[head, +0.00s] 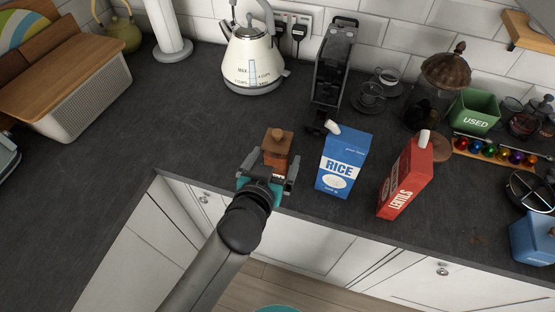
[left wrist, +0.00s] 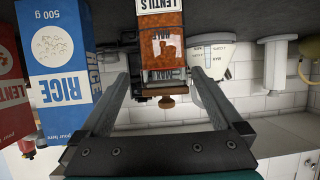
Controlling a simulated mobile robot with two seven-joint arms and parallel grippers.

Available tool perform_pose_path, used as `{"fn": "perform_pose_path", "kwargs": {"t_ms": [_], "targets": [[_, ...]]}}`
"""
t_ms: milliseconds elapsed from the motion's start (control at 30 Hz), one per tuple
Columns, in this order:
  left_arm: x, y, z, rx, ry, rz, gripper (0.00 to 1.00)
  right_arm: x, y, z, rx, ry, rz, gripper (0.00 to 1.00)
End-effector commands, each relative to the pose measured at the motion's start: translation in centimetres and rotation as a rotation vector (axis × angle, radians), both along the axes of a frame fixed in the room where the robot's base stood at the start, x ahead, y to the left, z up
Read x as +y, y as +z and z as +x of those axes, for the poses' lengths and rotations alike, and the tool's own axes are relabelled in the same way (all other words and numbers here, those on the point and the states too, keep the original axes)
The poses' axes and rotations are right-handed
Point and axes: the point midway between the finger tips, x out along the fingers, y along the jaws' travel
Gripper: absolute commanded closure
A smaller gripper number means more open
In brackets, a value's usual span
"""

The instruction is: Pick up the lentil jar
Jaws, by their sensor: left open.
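The lentil jar (head: 278,150) is a small amber-brown jar with a square wooden lid, standing on the slate worktop near its front edge. In the left wrist view, which is upside down, the jar (left wrist: 162,48) shows a white label reading LENTILS. My left gripper (head: 269,166) is open, at the front side of the jar. In the left wrist view its two fingers (left wrist: 160,78) point at the jar, one on each side, with gaps showing. I cannot tell how far the fingertips reach past it. My right gripper is not in view.
A blue RICE carton (head: 343,162) stands just right of the jar, then a red LENTILS carton (head: 405,178). A black coffee machine (head: 334,62) and a cream kettle (head: 252,60) stand behind. The worktop (head: 170,125) left of the jar is clear.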

Motion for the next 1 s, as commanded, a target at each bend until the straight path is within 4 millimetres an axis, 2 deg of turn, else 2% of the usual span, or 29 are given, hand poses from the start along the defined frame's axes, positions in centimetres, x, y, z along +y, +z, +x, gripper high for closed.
{"fn": "perform_pose_path", "kwargs": {"t_ms": [400,567,800,867,1000], "targets": [[-0.4,-2.4,3.6,-0.003,-0.001,0.001,0.0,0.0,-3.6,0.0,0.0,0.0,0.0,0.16],[-0.6,-2.6,4.4,-0.001,-0.001,0.0,0.0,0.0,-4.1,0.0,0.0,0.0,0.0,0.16],[-0.7,-2.5,4.4,0.0,-0.001,0.001,0.0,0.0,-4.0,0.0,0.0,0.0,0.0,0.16],[-0.7,-2.5,4.4,0.0,-0.001,0.001,0.05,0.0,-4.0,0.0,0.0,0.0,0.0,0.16],[-0.7,-2.5,4.4,0.0,-0.001,0.001,0.2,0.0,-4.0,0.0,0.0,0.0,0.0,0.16]]}}
